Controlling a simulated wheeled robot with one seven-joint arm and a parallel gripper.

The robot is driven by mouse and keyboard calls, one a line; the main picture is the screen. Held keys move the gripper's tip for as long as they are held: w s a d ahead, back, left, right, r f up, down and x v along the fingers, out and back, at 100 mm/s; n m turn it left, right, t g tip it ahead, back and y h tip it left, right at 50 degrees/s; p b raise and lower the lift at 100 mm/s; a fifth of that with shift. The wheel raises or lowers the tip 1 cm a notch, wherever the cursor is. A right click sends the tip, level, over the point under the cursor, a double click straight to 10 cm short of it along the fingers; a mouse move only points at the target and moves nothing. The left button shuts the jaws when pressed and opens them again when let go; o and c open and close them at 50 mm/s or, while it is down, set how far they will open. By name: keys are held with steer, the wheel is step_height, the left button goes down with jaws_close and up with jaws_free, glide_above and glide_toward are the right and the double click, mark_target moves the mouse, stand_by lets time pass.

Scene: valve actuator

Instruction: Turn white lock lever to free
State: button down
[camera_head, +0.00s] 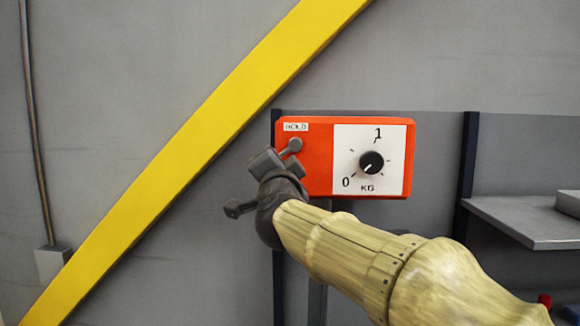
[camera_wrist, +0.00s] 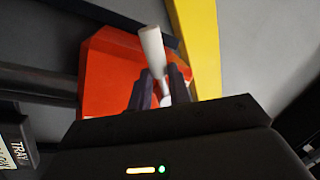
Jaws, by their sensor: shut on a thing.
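The white lock lever (camera_wrist: 152,50) shows in the wrist view as a pale bar in front of the orange box (camera_wrist: 105,80). My gripper (camera_wrist: 162,88) has its two dark fingers on either side of the lever's lower part and is shut on it. The lever's far end stands out above the fingers. In the head view the orange box (camera_head: 318,172) hangs on a grey wall, and my gripper (camera_head: 287,153) is at its left end, just below a HOLD label (camera_head: 296,127). The lever is hidden behind my gripper there.
A black dial (camera_head: 371,162) sits on a white plate marked 0, 1 and KG. A yellow diagonal beam (camera_head: 190,130) passes left of the box. A grey shelf (camera_head: 530,225) juts out at the right. A sign reading TRAY (camera_wrist: 15,140) shows in the wrist view.

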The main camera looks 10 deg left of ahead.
stand_by(0.3)
steer(key=c, duration=1.3)
jaws_free()
steer(key=shift+a, duration=0.1)
steer(key=b+v, duration=0.6)
steer(key=v, duration=1.1)
steer(key=shift+s, duration=0.15)
